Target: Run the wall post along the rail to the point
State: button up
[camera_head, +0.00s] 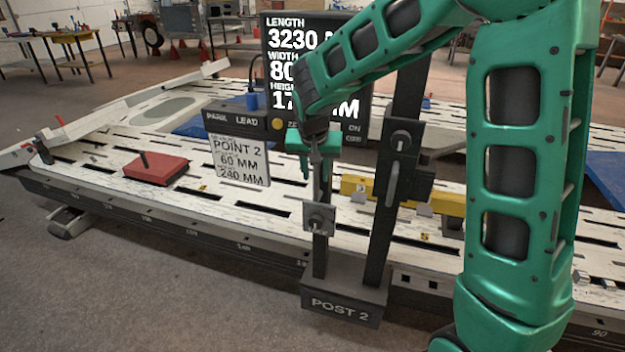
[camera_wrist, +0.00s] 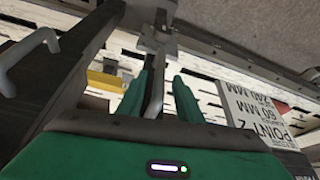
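The wall post labelled POST 2 (camera_head: 341,309) is a dark upright frame on a block at the bench's front edge. It sits on the dark scale rail (camera_head: 160,221) with number marks. A thin upright with a grey square plate (camera_head: 319,217) stands on its left side. My gripper (camera_head: 306,168) is at the top of this thin upright. In the wrist view, my two green fingers (camera_wrist: 160,80) stand apart on either side of a grey bar (camera_wrist: 154,97), with a gap on the right. The POINT 2 card (camera_head: 239,160) hangs left of the post and reads 60 mm and 240 mm.
A black display (camera_head: 285,60) reads length 3230 behind my arm. A red block (camera_head: 156,168) lies on the white slotted bench (camera_head: 225,205) at left. A yellow bar (camera_head: 355,190) lies behind the post. The floor in front (camera_head: 120,290) is clear.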

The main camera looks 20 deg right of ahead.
jog(key=shift+x, duration=1.5)
grip_shut()
jog(key=shift+a, duration=0.2)
jog(key=shift+w, duration=0.15)
